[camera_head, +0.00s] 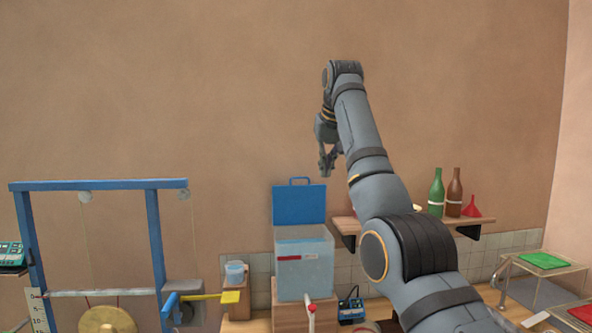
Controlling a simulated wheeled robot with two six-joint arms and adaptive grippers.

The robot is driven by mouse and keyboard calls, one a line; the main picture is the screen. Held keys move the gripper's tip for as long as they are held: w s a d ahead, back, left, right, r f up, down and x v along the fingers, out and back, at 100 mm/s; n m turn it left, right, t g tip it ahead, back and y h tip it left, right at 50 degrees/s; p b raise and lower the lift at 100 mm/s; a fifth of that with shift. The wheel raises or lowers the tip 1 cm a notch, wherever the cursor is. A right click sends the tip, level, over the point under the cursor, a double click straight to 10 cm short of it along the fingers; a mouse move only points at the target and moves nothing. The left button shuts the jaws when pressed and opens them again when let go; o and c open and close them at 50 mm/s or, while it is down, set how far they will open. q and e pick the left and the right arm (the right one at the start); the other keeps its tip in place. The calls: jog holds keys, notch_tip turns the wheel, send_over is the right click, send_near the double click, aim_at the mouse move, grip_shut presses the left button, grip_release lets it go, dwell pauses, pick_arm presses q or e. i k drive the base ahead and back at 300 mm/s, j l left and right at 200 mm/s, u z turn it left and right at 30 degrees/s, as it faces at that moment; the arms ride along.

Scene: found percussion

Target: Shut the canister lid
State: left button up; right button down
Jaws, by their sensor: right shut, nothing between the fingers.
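The canister (304,266) is a clear, pale box with a red label, standing on a wooden block. Its blue lid (299,206) stands upright, open, at the back of the box, with a small handle on its top edge. My right gripper (327,168) is shut and empty, pointing down, above and slightly right of the raised lid. It appears apart from the lid. My left gripper is out of view.
A blue frame (98,185) with a brass gong (107,320) stands at left. A yellow paddle (229,297) reaches toward the canister. A wall shelf (474,220) at right holds a green bottle (436,194), a brown bottle (454,194) and a red funnel (472,207).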

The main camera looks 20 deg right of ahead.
aim_at(291, 205)
jog(key=i+l, duration=0.15)
jog(key=i, duration=0.25)
jog(key=i+l, duration=0.2)
jog(key=i, duration=0.25)
jog(key=i+l, duration=0.15)
jog(key=i, duration=0.25)
